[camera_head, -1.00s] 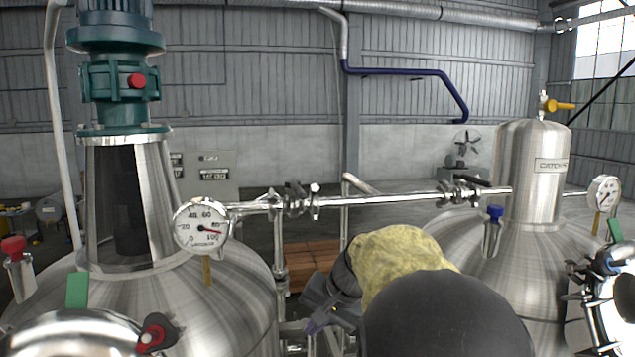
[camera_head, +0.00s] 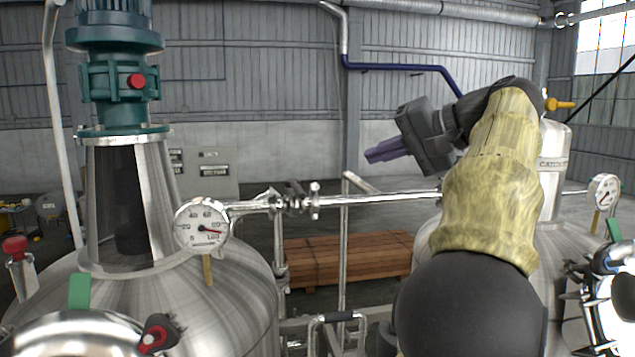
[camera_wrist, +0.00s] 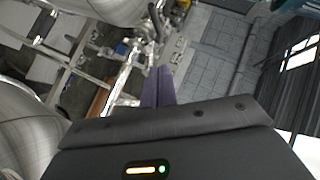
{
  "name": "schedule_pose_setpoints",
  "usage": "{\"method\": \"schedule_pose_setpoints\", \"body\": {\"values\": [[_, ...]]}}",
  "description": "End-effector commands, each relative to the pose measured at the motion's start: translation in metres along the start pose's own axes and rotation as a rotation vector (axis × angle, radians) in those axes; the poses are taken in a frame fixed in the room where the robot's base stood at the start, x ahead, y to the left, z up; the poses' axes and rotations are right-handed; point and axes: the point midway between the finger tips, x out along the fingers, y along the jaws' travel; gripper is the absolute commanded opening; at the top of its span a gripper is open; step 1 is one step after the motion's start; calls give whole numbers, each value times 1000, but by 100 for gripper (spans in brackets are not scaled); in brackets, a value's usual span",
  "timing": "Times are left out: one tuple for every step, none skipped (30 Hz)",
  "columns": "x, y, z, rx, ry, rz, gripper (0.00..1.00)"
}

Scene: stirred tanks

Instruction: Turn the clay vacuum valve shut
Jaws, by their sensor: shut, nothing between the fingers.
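My gripper (camera_head: 372,155) is shut and empty, raised in front of the back wall, with its purple fingers pointing left. In the wrist view the fingers (camera_wrist: 158,86) lie together with nothing between them. I cannot surely pick out a clay-coloured valve handle. A steel vacuum line (camera_head: 375,199) runs from the left tank's gauge toward the catch pot (camera_head: 552,180). A valve with a dark handle (camera_head: 296,190) sits on this line near the gauge, below and left of my gripper, apart from it.
The left tank (camera_head: 225,290) carries a dial gauge (camera_head: 202,226), a red-handled valve (camera_head: 14,247) and a green motor (camera_head: 120,80). A yellow-handled valve (camera_head: 558,105) tops the catch pot. A second gauge (camera_head: 604,190) stands right. Stacked timber (camera_head: 345,260) lies behind. Air above the line is clear.

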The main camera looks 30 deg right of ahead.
Motion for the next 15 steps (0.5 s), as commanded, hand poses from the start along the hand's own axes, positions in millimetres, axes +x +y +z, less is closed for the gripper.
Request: {"method": "schedule_pose_setpoints", "body": {"values": [[0, 0, 0, 0, 0, 0, 0], [1, 0, 0, 0, 0, 0, 0], [2, 0, 0, 0, 0, 0, 0], [4, 0, 0, 1, 0, 0, 0], [5, 0, 0, 1, 0, -1, 0], [8, 0, 0, 1, -1, -1, 0], [12, 0, 0, 1, -2, -2, 0], [15, -1, 0, 1, -3, -2, 0], [20, -1, 0, 1, -2, -2, 0], [24, -1, 1, 1, -4, -2, 0], [28, -1, 1, 2, -4, -2, 0], [35, -1, 0, 2, -5, -2, 0], [40, -2, 0, 2, -4, -2, 0], [45, -1, 0, 2, -5, -2, 0], [52, -2, 1, 1, -4, -2, 0]]}}
